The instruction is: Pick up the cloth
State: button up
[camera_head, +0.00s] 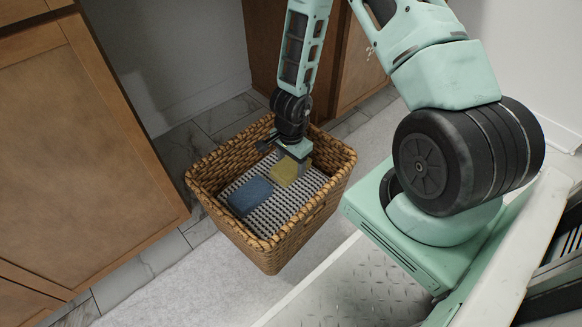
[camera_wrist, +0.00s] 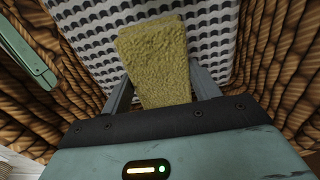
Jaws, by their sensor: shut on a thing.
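A cloth with a black-and-white woven pattern (camera_head: 266,212) lies in the bottom of a wicker basket (camera_head: 276,254). It also fills the background of the wrist view (camera_wrist: 100,38). A yellow, rough, sponge-like block (camera_head: 284,174) is in the basket over the cloth. My gripper (camera_head: 296,158) reaches down into the basket near its back right. In the wrist view, my gripper (camera_wrist: 160,78) has a finger on each side of the yellow block (camera_wrist: 155,50) and is shut on it. I cannot tell whether the block still touches the cloth.
A blue block (camera_head: 250,195) lies on the cloth, left of my gripper. The basket walls rise close around my gripper in the wrist view (camera_wrist: 285,60). A wooden cabinet (camera_head: 80,150) stands at the left, another (camera_head: 357,65) behind the basket. Pale floor (camera_head: 180,290) is clear in front.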

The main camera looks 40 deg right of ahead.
aim_at(291, 164)
notch_tip(291, 164, up, 10)
jog(key=p, duration=0.7)
jog(key=shift+p, duration=0.4)
jog(key=shift+o, duration=0.4)
